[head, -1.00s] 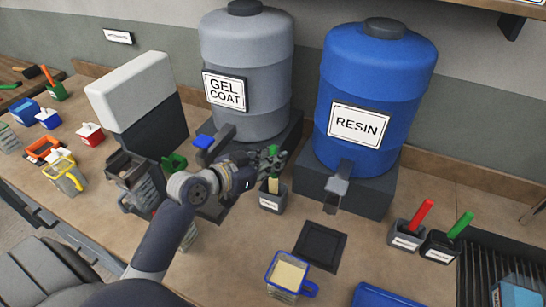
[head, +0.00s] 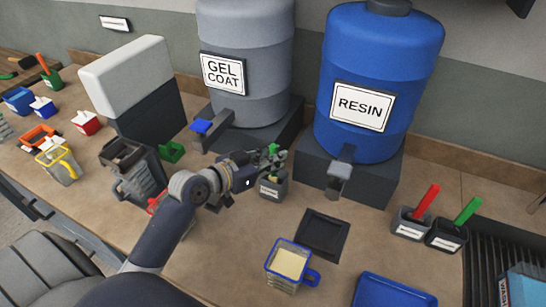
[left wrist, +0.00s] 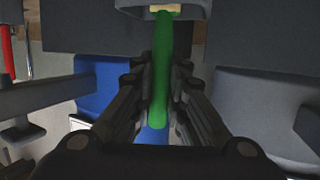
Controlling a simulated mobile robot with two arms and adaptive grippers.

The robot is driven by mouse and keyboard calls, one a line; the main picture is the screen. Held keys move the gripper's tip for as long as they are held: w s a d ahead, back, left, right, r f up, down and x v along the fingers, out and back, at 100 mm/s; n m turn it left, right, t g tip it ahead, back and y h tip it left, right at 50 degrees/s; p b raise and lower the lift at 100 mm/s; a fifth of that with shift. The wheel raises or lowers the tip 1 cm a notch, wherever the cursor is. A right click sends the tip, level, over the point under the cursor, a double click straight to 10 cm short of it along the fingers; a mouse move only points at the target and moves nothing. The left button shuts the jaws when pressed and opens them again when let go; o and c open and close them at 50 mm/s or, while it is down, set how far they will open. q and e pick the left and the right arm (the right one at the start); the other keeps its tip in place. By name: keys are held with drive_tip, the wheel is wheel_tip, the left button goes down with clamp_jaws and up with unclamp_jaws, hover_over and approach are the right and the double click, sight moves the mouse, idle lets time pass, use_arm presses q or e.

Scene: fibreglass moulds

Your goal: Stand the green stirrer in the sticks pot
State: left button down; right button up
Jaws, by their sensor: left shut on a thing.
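The green stirrer (head: 273,149) has a green handle and a pale lower part. It stands roughly upright, with its lower end inside the mouth of the small grey sticks pot (head: 271,191). My left gripper (head: 275,160) is shut on the green handle just above the pot. In the left wrist view the green stirrer (left wrist: 162,60) lies between the fingers of my left gripper (left wrist: 162,85), its pale part meeting the grey pot (left wrist: 192,9) at the top. The stirrer's lower tip is hidden in the pot. My right gripper is not in view.
The grey gel coat drum (head: 245,85) and blue resin drum (head: 375,90) stand behind, their taps overhanging the bench. A dark square pad (head: 322,234) and a blue-rimmed jug (head: 283,283) are in front. Pots with a red stick (head: 427,203) and green stick (head: 467,210) stand right.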

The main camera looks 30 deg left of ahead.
use_arm(q)
drive_tip(key=c, duration=1.5)
unclamp_jaws()
drive_tip(key=shift+c, duration=0.2)
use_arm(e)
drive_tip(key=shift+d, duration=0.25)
use_arm(q)
drive_tip(key=v, duration=1.2)
drive_tip(key=shift+r, duration=0.1)
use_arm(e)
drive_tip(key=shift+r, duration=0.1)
